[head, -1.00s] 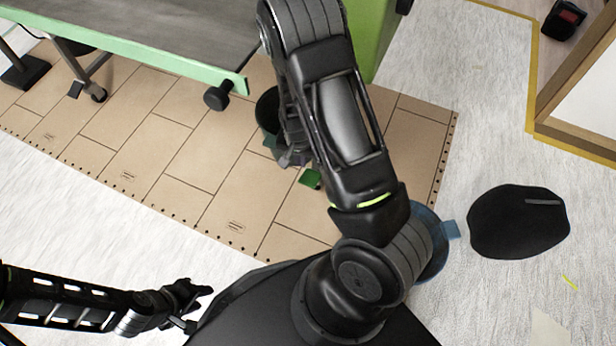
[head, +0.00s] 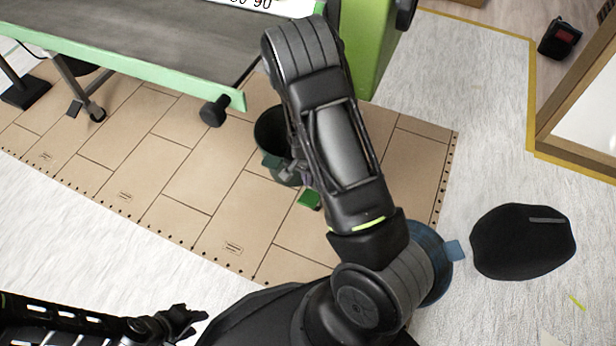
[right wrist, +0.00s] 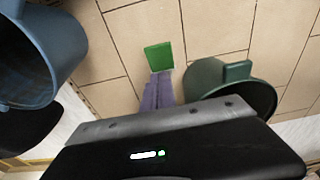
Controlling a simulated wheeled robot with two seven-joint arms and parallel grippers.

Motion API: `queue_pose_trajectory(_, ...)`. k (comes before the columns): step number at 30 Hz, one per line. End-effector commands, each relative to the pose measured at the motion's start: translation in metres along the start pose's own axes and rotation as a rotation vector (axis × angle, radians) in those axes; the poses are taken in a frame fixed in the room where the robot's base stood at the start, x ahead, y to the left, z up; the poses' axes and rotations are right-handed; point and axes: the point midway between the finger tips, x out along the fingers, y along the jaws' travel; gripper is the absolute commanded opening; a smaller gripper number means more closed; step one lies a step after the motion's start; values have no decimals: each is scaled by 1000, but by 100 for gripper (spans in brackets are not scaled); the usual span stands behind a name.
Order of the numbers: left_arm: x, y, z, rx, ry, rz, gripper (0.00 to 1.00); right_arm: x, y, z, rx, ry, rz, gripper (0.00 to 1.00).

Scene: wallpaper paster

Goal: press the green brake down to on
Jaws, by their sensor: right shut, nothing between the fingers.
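The green brake shows as a small flat green square (head: 310,200) low over the brown floor sheet in the head view. It also shows in the right wrist view (right wrist: 158,56), just beyond my purple fingertips. My right gripper (head: 301,175) is partly hidden behind my forearm in the head view. In the right wrist view its fingers (right wrist: 158,92) are together and empty, with the tips at the near edge of the green square; I cannot tell whether they touch. My left gripper (head: 190,318) is at the lower left, far from the brake; its finger gap is unclear.
A dark green bucket (right wrist: 237,92) stands close right of my right fingers, and a blue bucket (right wrist: 35,50) is at the left. The pasting table (head: 130,68) with castors is at the upper left. A black flat shape (head: 522,242) lies on the right floor.

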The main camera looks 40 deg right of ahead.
Motion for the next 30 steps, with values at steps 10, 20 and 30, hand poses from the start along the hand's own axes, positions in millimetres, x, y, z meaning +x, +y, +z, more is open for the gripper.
queue_pose_trajectory(10,34,-12,-5,-4,19,-2,36,69,0,10,-1,-1,1,0)
queue_pose_trajectory(20,41,-14,-6,-4,24,-2,36,83,0,20,0,0,0,0)
queue_pose_trajectory(30,41,-14,-6,-4,24,-2,36,83,-1,19,-1,3,0,0)
